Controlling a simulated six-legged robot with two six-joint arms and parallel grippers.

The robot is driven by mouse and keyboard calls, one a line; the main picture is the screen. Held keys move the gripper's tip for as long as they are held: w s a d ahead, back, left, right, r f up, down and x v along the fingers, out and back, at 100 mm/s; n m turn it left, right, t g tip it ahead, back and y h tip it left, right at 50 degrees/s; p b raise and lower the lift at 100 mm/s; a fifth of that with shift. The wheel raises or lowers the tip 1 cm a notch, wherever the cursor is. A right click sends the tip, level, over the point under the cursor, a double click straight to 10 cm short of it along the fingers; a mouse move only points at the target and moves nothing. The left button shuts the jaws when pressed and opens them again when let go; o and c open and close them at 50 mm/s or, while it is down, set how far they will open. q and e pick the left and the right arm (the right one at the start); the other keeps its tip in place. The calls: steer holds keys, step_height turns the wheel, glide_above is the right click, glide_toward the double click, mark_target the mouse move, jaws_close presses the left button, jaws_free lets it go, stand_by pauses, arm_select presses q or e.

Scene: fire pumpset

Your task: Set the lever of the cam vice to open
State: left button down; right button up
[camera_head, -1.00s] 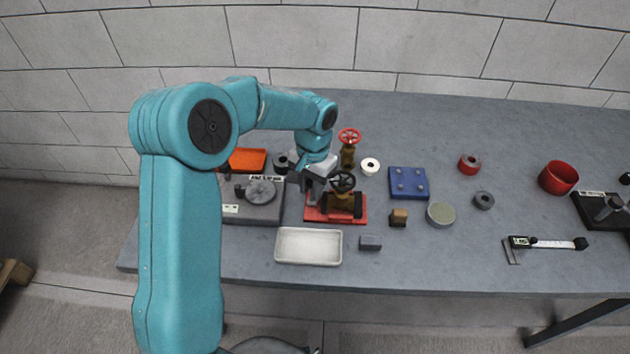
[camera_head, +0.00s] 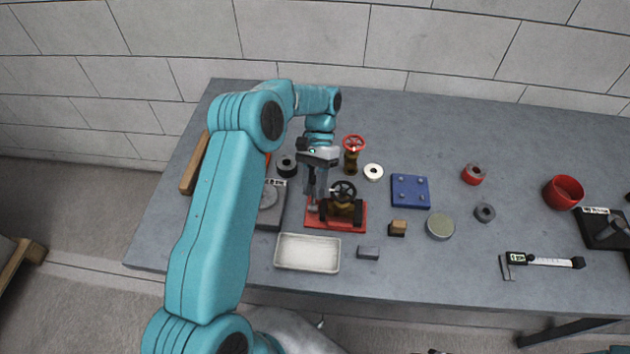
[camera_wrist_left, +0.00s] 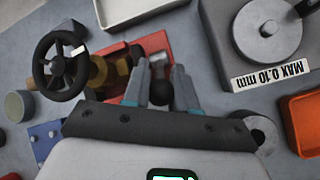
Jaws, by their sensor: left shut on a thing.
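The cam vice is on the bench, with a red base (camera_head: 322,224) and dark jaws around a brass valve (camera_head: 342,208) with a black handwheel (camera_head: 344,190). My left gripper (camera_head: 314,203) points down at the left side of the vice. In the left wrist view, a round black knob (camera_wrist_left: 160,93) sits between the fingers of my left gripper (camera_wrist_left: 161,76); it appears to be the lever's knob. The fingers are closed on it and hide most of the lever. The red base (camera_wrist_left: 155,43) and handwheel (camera_wrist_left: 61,66) also show there. My right gripper is out of view.
A white tray (camera_head: 308,253) and a grey block (camera_head: 368,253) lie in front of the vice. A grey gauge plate (camera_head: 268,217) stands close on its left, a red-wheeled valve (camera_head: 352,157) behind it. A blue plate (camera_head: 410,191) and brass block (camera_head: 398,228) are to its right.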

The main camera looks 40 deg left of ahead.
arm_select(q)
steer(key=shift+w+a+f+g+h+b, duration=0.25)
steer(key=shift+w+f+g+h+b, duration=0.15)
steer(key=shift+g, duration=0.2)
steer(key=shift+r, duration=0.1)
steer(key=shift+g, duration=0.3)
steer(key=c, duration=1.2)
jaws_free()
